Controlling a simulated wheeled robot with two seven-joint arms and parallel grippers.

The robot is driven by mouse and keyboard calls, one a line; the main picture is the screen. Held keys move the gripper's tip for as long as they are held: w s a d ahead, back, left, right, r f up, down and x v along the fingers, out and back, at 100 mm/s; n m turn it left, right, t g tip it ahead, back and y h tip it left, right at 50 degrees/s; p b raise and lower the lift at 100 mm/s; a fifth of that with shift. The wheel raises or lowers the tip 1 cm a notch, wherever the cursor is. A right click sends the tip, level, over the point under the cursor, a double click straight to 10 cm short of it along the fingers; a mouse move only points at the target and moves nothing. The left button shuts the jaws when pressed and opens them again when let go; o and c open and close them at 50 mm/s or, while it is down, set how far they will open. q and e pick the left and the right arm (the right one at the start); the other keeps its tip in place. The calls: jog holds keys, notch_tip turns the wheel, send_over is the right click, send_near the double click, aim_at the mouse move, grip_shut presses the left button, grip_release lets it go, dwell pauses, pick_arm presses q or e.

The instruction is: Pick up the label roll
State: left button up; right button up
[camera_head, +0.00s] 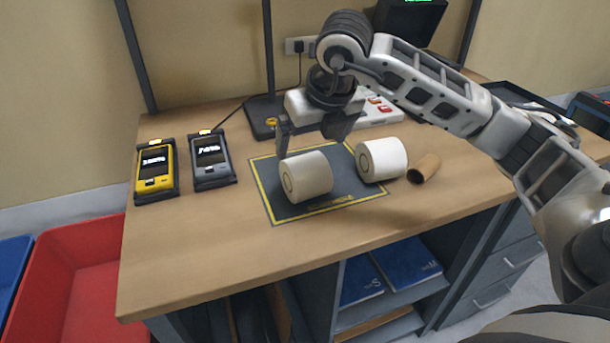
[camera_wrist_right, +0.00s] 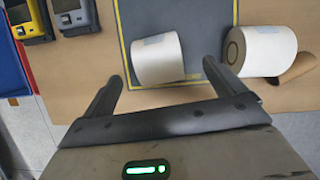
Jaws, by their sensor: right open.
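A white label roll (camera_head: 306,177) lies on its side on the dark mat with a yellow border (camera_head: 334,208). A second white roll (camera_head: 382,160) lies at the mat's right edge. My right gripper (camera_head: 309,143) is open and empty, above and just behind the first roll. In the right wrist view the first roll (camera_wrist_right: 158,58) appears between and beyond the open fingertips (camera_wrist_right: 162,78). The second roll (camera_wrist_right: 262,50) is outside the right finger there. Which roll the task means, I cannot tell. My left gripper is not in view.
A brown cardboard core (camera_head: 424,168) lies right of the second roll. A yellow handheld device (camera_head: 155,170) and a grey one (camera_head: 211,159) stand at the left. A white keypad device (camera_head: 378,112) is behind the mat. The front strip of table is clear.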

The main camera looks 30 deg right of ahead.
aim_at(305, 159)
jog(key=x, duration=0.4)
jog(key=p+x, duration=0.1)
jog(key=x, duration=0.3)
jog(key=shift+s+a+f, duration=0.1)
jog(key=shift+a+f, duration=0.05)
jog(key=shift+a, duration=0.1)
jog(key=c, duration=1.3)
